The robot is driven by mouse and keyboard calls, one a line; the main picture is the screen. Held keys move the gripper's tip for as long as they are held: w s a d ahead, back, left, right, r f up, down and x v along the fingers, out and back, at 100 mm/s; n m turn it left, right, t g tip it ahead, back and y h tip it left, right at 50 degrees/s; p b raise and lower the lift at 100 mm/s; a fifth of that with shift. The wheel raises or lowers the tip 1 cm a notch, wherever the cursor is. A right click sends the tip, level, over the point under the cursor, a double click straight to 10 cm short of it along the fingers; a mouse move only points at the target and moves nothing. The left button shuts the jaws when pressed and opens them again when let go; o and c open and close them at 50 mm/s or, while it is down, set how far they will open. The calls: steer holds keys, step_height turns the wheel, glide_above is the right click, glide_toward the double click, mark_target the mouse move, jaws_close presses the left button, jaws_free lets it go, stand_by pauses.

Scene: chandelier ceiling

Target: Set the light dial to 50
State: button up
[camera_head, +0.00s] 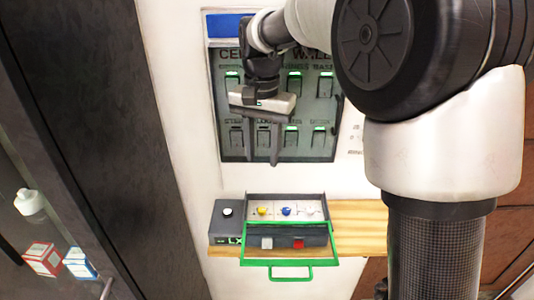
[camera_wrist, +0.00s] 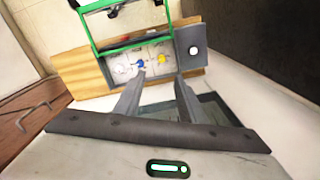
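A dark control box (camera_head: 270,235) sits on a small wooden shelf below a wall switch panel. A white round knob (camera_head: 227,211) is on its left part, above a display reading "LX"; it looks like the light dial. Its setting is too small to read. The same white knob (camera_wrist: 194,49) is at the upper right in the wrist view. My gripper (camera_head: 257,157) is in front of the switch panel, above the box and apart from it. In the wrist view my gripper (camera_wrist: 159,75) has its two fingers apart with nothing between them.
Yellow (camera_head: 262,211), blue (camera_head: 286,211) and white knobs sit on the box's pale panel, with a green-framed cover (camera_head: 290,272) in front. The switch panel (camera_head: 310,110) has several switches with green lights. A dark door-like surface (camera_head: 75,90) stands at left. My arm fills the right.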

mark_target(261, 211)
steer(key=f, duration=1.2)
steer(key=w+f, duration=0.1)
steer(key=f, duration=0.5)
steer(key=shift+w+a+f+b, duration=0.1)
steer(key=shift+a+f+b, duration=0.15)
steer(key=shift+b, duration=0.1)
jaws_close()
